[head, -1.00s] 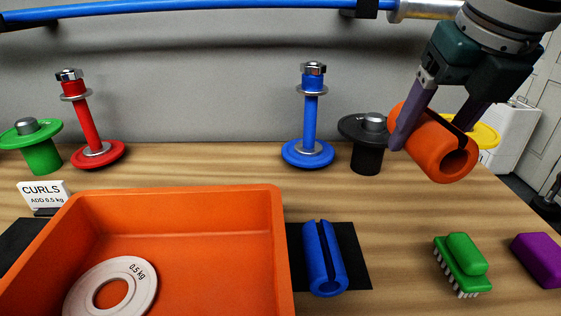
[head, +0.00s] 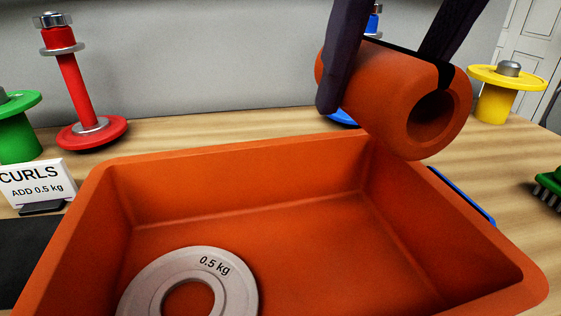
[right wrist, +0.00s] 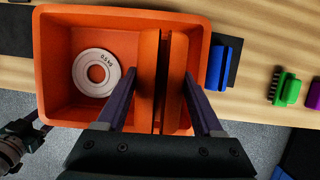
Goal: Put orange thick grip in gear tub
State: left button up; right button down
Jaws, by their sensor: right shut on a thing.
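The orange thick grip (head: 385,95) is a slotted hollow cylinder, held up above the back right of the gear tub in the head view. My right gripper (head: 395,65) is shut on it, one finger on each side. In the right wrist view the grip (right wrist: 148,75) lies between the fingers (right wrist: 160,95), over the right part of the tub (right wrist: 52,100). The orange gear tub (head: 240,155) is open and holds a pale 0.5 kg plate (head: 240,285) at its left. My left gripper is not in the head view.
A "CURLS" card (head: 38,185) stands left of the tub. A red post (head: 75,95), a green spool (head: 15,130) and a yellow spool (head: 497,95) stand behind. A blue grip (right wrist: 222,65), green brush (right wrist: 287,88) and purple block (right wrist: 314,95) lie to the right.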

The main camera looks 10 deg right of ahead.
jog(key=b, duration=0.3)
send_over(339, 252)
jog(key=s, duration=0.2)
jog(key=f, duration=1.1)
jog(key=shift+w+d+f, duration=0.15)
jog(key=shift+w+f, duration=0.05)
notch_tip(339, 252, down, 5)
jog(key=shift+f+b, duration=0.1)
jog(key=shift+b, duration=0.4)
grip_release()
